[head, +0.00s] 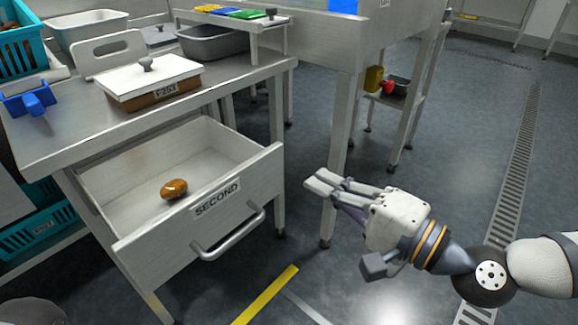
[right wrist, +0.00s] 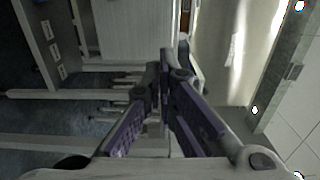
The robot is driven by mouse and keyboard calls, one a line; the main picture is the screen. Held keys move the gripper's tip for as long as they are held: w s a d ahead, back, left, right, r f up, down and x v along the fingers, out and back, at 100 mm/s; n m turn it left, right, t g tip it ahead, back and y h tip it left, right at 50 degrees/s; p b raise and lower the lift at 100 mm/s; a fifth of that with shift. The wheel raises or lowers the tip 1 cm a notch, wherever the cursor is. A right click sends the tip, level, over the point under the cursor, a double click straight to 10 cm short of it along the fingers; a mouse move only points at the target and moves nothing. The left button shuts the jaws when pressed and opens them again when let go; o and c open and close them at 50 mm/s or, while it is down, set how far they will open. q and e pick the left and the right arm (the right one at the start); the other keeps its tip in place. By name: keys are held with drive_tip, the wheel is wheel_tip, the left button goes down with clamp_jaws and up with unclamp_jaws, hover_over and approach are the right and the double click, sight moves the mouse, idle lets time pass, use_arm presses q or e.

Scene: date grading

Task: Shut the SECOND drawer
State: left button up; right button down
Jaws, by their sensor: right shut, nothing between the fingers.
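The SECOND drawer (head: 200,229) is pulled well out from under the steel table, with a label reading SECOND and a bar handle (head: 230,238) on its front. One brown date (head: 173,189) lies inside it on the drawer floor. My right gripper (head: 322,184) is shut and empty, to the right of the drawer front and apart from it, its fingers pointing left. The right wrist view shows its purple-padded fingers (right wrist: 168,72) closed together. My left gripper is not in view.
A table leg (head: 338,160) stands behind my right gripper. The floor in front is clear, with a yellow stripe (head: 266,296).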

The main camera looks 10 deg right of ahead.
sight(274, 159)
drive_tip(key=x, duration=0.7)
drive_tip(key=shift+w+a, duration=0.1)
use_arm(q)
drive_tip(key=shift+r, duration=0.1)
use_arm(e)
drive_tip(key=shift+w+a, duration=0.1)
drive_tip(key=shift+a, duration=0.05)
